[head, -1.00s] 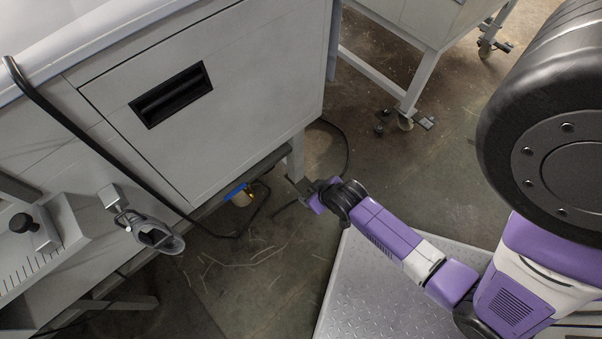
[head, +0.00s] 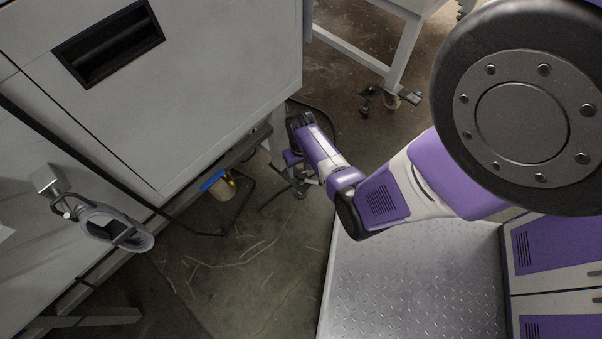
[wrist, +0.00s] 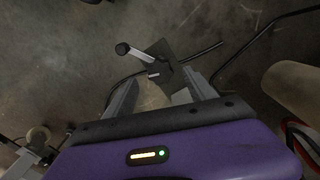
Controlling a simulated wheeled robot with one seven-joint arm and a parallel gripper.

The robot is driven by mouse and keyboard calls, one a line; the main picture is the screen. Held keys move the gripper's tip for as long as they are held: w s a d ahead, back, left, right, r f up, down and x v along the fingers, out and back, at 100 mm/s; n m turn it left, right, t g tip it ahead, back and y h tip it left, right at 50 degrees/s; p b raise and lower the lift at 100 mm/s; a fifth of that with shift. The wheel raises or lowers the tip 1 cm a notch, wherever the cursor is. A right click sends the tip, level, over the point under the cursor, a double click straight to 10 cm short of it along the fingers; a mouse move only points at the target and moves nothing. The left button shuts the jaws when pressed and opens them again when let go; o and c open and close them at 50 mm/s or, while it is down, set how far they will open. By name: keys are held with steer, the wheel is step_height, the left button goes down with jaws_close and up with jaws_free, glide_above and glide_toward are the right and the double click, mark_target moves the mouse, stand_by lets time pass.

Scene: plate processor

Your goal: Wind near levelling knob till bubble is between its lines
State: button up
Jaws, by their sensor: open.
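In the wrist view, a small crank-like knob (wrist: 152,68) with a dark round-ended handle (wrist: 122,48) sits over a dark flat plate on the floor. It looks like the near levelling knob. My gripper (wrist: 160,78) is open, its two grey fingers spread either side of the line to the knob. The knob lies just beyond the fingertips; I cannot tell whether they touch it. In the head view, my gripper (head: 297,181) is low beside the foot of the processor's near leg (head: 277,150), and the knob is hard to make out. I cannot make out a bubble level in either view.
The grey cabinet (head: 205,85) with a black recessed handle stands above the leg. A blue-topped pale cup (head: 221,186) and dark cables lie near the leg. A grey looped holder (head: 115,226) juts out at left. A caster stand (head: 400,60) is behind.

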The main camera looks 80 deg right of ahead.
mark_target(301, 173)
steer(key=shift+f+b, duration=0.7)
steer(key=shift+f, duration=1.1)
steer(key=c, duration=1.4)
